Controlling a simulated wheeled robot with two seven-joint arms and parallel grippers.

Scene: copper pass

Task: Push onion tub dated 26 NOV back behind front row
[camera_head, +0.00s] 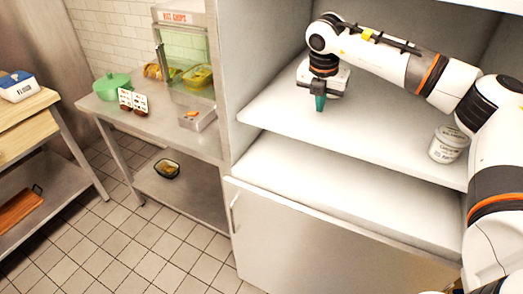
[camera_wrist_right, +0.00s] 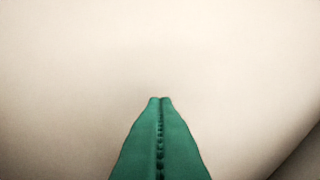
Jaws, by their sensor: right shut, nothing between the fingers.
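My right gripper (camera_head: 320,103) is over the left part of the upper white shelf, its green fingers pointing down. Its fingers are closed together with nothing between them, as the right wrist view (camera_wrist_right: 160,100) also shows. A white lidded tub (camera_head: 448,145) with dark print stands at the right end of the same shelf, near its front edge and beside my right arm. Its print is too small to read, so I cannot tell whether it is the onion tub dated 26 NOV. No other tub shows on the shelf. My left gripper is not in view.
The upper shelf (camera_head: 375,138) is bare between my right gripper and the tub. A lower white shelf (camera_head: 330,190) is empty. On the left, a steel counter (camera_head: 160,122) holds a green pot (camera_head: 112,86), a small card stand (camera_head: 133,100) and a metal tray (camera_head: 198,116).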

